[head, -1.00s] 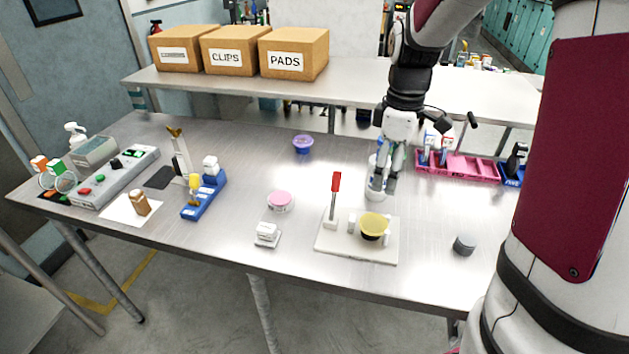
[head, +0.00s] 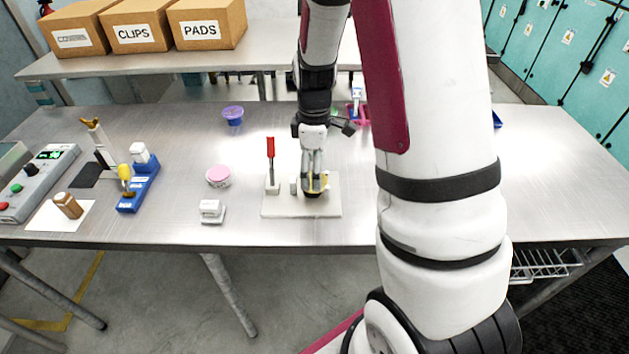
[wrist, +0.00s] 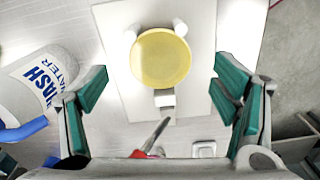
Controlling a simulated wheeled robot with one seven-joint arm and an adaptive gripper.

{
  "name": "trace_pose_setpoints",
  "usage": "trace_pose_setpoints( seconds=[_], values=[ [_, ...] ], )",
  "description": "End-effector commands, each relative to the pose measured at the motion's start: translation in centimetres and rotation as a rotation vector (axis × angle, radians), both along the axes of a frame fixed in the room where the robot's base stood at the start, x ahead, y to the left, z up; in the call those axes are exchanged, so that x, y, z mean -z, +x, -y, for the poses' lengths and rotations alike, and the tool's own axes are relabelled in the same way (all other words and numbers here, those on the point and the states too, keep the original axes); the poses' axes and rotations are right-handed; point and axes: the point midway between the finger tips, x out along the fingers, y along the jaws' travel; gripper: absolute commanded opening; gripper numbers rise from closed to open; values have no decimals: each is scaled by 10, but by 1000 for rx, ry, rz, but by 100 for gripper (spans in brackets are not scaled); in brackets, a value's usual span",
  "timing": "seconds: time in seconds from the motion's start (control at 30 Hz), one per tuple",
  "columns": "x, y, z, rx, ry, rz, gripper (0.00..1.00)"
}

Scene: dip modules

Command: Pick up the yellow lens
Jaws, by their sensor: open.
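The yellow lens (wrist: 160,58) is a round disc that sits among small white posts on a pale base plate (wrist: 205,40) in the wrist view. In the head view the lens (head: 312,192) is mostly hidden behind my gripper (head: 313,178). In the wrist view my gripper (wrist: 160,90) is open, with teal-padded fingers spread to either side and nothing between them. The lens lies beyond the fingertips, roughly centred between them. A red-handled lever (head: 270,150) stands upright at the left of the base plate.
A wash water bottle (wrist: 40,85) is close to my left finger in the wrist view. In the head view a pink-lidded tub (head: 218,176), a small white block (head: 211,211) and a purple tub (head: 233,115) stand left of the plate. The table right of the plate is largely hidden by my arm.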

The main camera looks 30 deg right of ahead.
Motion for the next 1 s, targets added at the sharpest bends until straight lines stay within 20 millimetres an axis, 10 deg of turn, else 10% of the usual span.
trace_pose_setpoints(
  seconds=[0.47, 0.67, 1.0],
  values=[
    [25, 0, 0, 1, 0, 0, 81],
    [25, 0, 0, 1, 0, 0, 38],
    [24, 0, 0, 1, 0, 0, 38]
  ],
)
